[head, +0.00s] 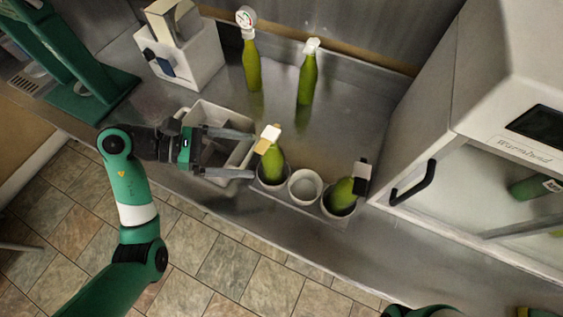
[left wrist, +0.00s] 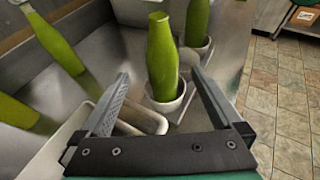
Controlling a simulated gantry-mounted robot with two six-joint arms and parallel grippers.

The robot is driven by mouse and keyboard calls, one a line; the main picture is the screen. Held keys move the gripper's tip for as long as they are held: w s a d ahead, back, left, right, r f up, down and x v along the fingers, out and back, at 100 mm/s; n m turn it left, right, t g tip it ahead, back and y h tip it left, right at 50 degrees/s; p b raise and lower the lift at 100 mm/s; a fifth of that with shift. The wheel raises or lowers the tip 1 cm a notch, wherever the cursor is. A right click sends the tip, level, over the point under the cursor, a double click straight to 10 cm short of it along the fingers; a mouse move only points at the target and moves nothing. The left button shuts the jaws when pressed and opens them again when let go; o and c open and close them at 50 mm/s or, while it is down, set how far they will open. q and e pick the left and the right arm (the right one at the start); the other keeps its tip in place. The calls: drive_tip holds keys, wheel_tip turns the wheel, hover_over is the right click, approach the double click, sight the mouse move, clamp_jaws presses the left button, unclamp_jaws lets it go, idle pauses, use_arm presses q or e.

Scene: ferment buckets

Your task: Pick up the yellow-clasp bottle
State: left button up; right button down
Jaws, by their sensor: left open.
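The green bottle with a white and yellow clasp (head: 274,165) stands in the left cup of a three-cup holder in the head view. It also shows in the left wrist view (left wrist: 162,60), upright in a white cup, with its top out of frame. My left gripper (head: 252,156) is open, its fingers pointing at this bottle from the left. In the left wrist view the bottle appears between the spread fingers (left wrist: 161,78), with gaps on both sides. I cannot tell how far in front of the fingertips it stands. My right gripper is not in view.
A bottle with a black and white clasp (head: 342,194) leans in the right cup; the middle cup (head: 305,187) is empty. Two more bottles (head: 253,70) (head: 307,80) stand behind. A pale bin (head: 212,112) lies under my left gripper. A white cabinet (head: 460,130) stands right.

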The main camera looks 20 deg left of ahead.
sight(264, 157)
use_arm(q)
drive_tip(key=p+x, duration=0.1)
drive_tip(key=x, duration=0.4)
drive_tip(key=shift+w+d+f, duration=0.15)
drive_tip(key=shift+d+f, duration=0.05)
drive_tip(key=shift+f, duration=0.05)
drive_tip(key=x, duration=0.5)
drive_tip(key=shift+d+f+p, duration=0.15)
drive_tip(key=shift+d+p, duration=0.05)
drive_tip(key=shift+p, duration=0.15)
clamp_jaws()
